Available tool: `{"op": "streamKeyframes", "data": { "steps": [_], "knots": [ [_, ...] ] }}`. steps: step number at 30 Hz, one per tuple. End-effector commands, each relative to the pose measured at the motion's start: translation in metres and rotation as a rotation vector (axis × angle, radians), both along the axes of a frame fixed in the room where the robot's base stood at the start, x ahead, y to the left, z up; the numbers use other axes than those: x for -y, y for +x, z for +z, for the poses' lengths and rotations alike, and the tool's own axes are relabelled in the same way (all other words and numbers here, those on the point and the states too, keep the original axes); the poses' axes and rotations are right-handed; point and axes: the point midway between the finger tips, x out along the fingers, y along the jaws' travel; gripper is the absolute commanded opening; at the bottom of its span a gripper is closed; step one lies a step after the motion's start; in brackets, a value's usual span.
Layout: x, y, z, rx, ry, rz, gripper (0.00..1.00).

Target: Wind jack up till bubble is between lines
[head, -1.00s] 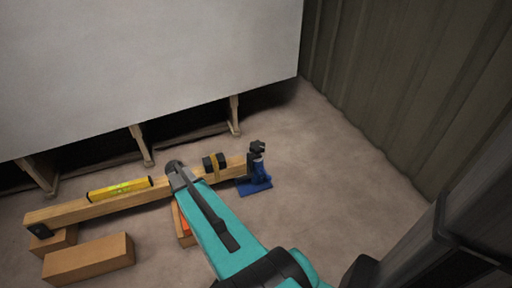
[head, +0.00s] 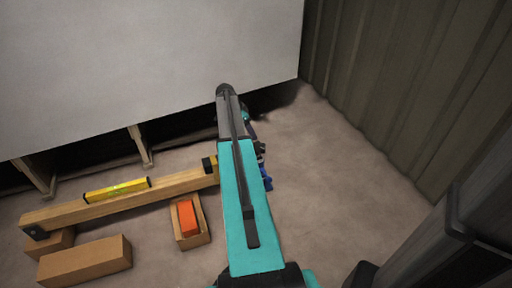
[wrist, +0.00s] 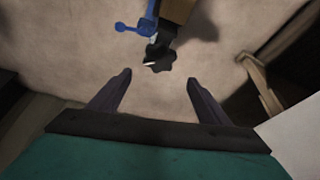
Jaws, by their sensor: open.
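The blue jack (head: 265,177) stands at the right end of the wooden beam (head: 130,200), mostly hidden behind my arm in the head view. In the wrist view the jack's blue part (wrist: 137,27) and its black lobed knob (wrist: 158,60) show, ahead of my fingers. My gripper (wrist: 158,85) is open and empty, with the knob beyond the gap between its fingertips and apart from them. The yellow level (head: 117,190) lies on the beam; its bubble is too small to read.
An open box with an orange thing (head: 187,217) inside stands in front of the beam. A wooden block (head: 85,262) lies at the front left. A large pale panel (head: 130,70) on wooden legs is behind. Floor to the right is clear up to the ribbed wall (head: 400,90).

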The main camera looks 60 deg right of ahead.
Motion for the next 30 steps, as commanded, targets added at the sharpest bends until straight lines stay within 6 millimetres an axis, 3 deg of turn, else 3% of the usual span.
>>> {"op": "streamKeyframes", "data": {
  "steps": [16,30],
  "knots": [
    [0.003,-0.002,-0.009,-0.001,0.000,0.000,0.71],
    [0.025,-0.011,-0.066,-0.001,0.002,-0.002,0.71]
  ]
}}
